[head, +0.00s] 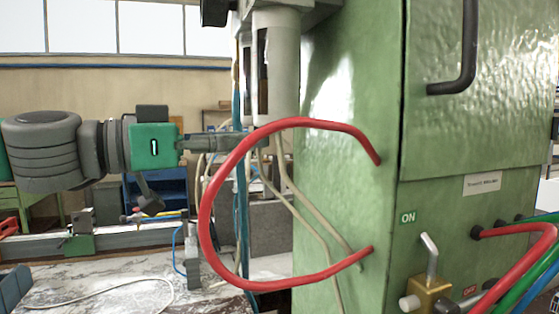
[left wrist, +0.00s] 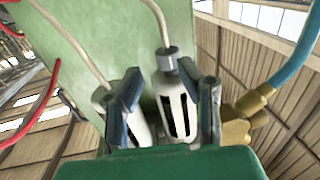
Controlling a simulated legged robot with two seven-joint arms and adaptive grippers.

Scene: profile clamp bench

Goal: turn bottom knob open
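A brass valve body (head: 432,299) with an upright bent metal lever (head: 430,254) sits low on the green cabinet, between a green ON label (head: 408,218) and a red OFF label (head: 470,290). I cannot tell whether this is the bottom knob. My left gripper (head: 232,141) is up and left of it, pointing right at a pale cylinder (head: 275,65) beside the cabinet. In the left wrist view its fingers (left wrist: 162,76) stand apart, with a white slotted cylinder (left wrist: 173,108) between or just beyond them; contact is unclear. My right gripper is not seen.
A red hose (head: 205,205) loops out from the green cabinet (head: 345,150), close to my left gripper. Red, green and blue hoses (head: 515,270) run at lower right. A black handle (head: 470,50) juts from the cabinet. A blue hose (left wrist: 290,65) joins a brass fitting (left wrist: 240,115).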

